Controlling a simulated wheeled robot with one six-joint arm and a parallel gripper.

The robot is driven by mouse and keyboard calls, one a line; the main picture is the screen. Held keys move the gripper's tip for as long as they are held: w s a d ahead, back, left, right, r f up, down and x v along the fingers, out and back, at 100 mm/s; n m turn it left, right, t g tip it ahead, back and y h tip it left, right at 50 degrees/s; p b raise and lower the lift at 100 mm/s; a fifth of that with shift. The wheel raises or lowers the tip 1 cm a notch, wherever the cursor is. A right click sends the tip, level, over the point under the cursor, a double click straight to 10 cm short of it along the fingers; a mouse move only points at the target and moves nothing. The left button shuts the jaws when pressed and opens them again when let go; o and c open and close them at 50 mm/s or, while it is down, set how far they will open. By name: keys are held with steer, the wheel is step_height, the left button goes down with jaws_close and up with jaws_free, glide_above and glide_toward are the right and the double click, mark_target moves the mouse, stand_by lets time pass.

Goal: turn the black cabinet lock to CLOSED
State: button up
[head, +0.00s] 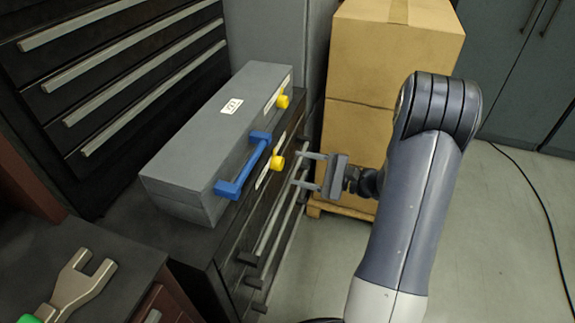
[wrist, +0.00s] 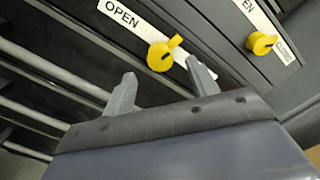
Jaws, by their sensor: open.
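The black cabinet (head: 235,272) stands beneath a grey case. Its yellow lock knob (head: 277,163) sits on the upper front; it also shows in the wrist view (wrist: 160,57), beside a white strip reading OPEN (wrist: 122,14). The knob's tab points up and right in that view, across the strip. The strip's other end is partly hidden by a finger, so no CLOSED word is readable there. My gripper (head: 298,170) is open and empty, facing the knob from the right. In the wrist view its fingertips (wrist: 160,75) flank the knob below, apparently without touching it.
A grey case (head: 215,130) with a blue handle (head: 243,165) and a second yellow knob (head: 282,101) sits on the cabinet. Cardboard boxes (head: 385,60) stand behind my gripper. A fork-ended tool (head: 78,283) lies at lower left. The floor at right is clear except for a cable.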

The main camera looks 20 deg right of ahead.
mark_target(282, 165)
steer(key=shift+x, duration=2.2)
steer(key=c, duration=1)
steer(key=m+p, duration=0.2)
steer(key=m, duration=0.2)
steer(key=shift+r+p, duration=0.15)
steer(key=shift+p, duration=0.2)
steer(key=shift+m+p, duration=0.7)
steer(key=shift+m, duration=0.6)
